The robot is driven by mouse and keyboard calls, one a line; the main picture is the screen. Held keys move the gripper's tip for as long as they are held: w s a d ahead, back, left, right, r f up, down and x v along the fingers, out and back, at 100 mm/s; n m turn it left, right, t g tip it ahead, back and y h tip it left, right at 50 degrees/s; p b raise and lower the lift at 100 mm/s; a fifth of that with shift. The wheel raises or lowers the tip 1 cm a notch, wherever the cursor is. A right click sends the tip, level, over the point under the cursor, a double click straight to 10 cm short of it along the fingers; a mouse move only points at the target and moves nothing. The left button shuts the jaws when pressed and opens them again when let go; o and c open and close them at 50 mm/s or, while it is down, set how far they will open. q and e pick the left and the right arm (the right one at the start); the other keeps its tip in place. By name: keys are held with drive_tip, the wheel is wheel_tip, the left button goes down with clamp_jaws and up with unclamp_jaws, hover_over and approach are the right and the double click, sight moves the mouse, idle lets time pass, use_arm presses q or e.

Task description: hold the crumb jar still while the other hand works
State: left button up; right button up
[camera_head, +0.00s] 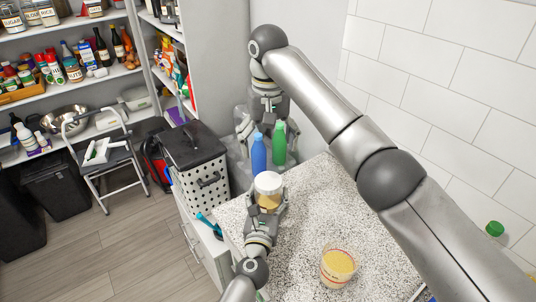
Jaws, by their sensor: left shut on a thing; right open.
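The crumb jar (268,182) has a white lid and tan contents, and stands upright at the counter's left edge. My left gripper (268,203) is shut around its body from the near side, hiding part of it. My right gripper (267,107) is open beyond the jar, its arm arching over from the right. It appears above and behind a blue bottle (259,154) and a green bottle (279,144); I cannot tell how close it is to them. It does not touch the jar.
A clear cup of yellow contents (338,264) stands on the speckled counter (300,235), right of the jar. A green-capped item (494,229) is at far right. A white perforated bin (202,185) and folding chair (98,155) stand left of the counter.

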idle(0.4)
use_arm(q)
drive_tip(key=o, duration=2.1)
drive_tip(key=shift+c, duration=0.2)
drive_tip(key=s, duration=0.4)
drive_tip(key=s+a, duration=0.1)
drive_tip(key=s, duration=0.3)
drive_tip(key=s+a, duration=0.1)
drive_tip(key=s, duration=0.3)
drive_tip(key=shift+w, duration=0.1)
